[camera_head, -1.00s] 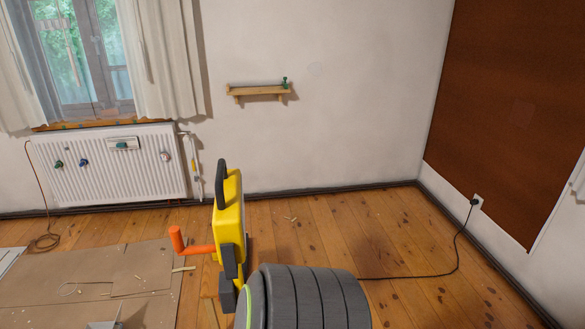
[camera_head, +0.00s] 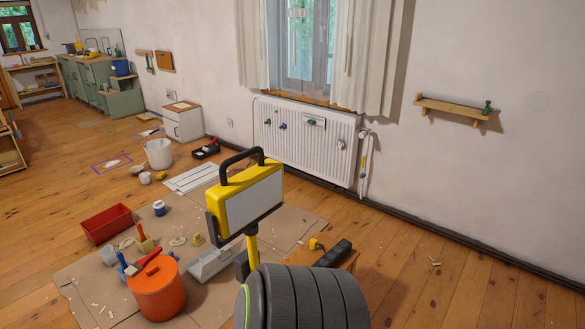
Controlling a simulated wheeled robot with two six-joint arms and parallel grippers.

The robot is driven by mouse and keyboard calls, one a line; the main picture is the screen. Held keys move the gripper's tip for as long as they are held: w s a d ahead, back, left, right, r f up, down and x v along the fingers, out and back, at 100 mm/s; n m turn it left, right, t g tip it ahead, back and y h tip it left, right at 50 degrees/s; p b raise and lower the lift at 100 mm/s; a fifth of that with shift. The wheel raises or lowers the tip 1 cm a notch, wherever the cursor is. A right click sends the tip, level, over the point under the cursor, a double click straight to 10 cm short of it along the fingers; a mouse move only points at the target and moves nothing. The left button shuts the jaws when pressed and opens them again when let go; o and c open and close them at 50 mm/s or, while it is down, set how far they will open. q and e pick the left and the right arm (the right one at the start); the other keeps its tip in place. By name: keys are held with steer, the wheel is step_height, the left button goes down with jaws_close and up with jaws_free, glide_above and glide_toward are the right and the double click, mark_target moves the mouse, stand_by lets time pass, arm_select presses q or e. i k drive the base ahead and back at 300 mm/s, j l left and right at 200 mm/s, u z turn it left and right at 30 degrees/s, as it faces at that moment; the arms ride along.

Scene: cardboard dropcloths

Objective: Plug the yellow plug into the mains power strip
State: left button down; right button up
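A small yellow plug (camera_head: 314,244) lies on the floor area in front of the radiator. The lower end of the strip is near my grey ribbed body part, which hides the floor below. Neither gripper is in view.
A yellow work lamp (camera_head: 255,199) stands close in front, left of the strip. An orange pot (camera_head: 157,291), a red tray (camera_head: 107,224) and several tools lie on the cardboard (camera_head: 295,226) at left. A white radiator (camera_head: 310,140) stands behind. The floor at right (camera_head: 450,290) is mostly clear.

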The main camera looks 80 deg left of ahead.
mark_target(329, 260)
steer(key=i+j+u, duration=0.15)
steer(key=i+u, duration=0.15)
steer(key=u, duration=0.15)
steer(key=i+u, duration=0.3)
steer(key=u, duration=0.2)
steer(key=i+u, duration=0.3)
steer(key=u, duration=0.15)
steer(key=i+l+u, duration=0.15)
steer(key=i+u, duration=0.15)
steer(key=u, duration=0.2)
steer(key=i+j+u, duration=0.1)
steer(key=u, duration=0.35)
steer(key=i+u, duration=0.25)
steer(key=u, duration=0.25)
steer(key=i+l+u, duration=0.1)
steer(key=u, duration=0.35)
steer(key=i+l+u, duration=0.1)
steer(key=i+u, duration=0.15)
steer(key=u, duration=0.2)
steer(key=i+l+u, duration=0.1)
steer(key=u, duration=0.15)
steer(key=i+l+u, duration=0.25)
steer(key=j, duration=0.1)
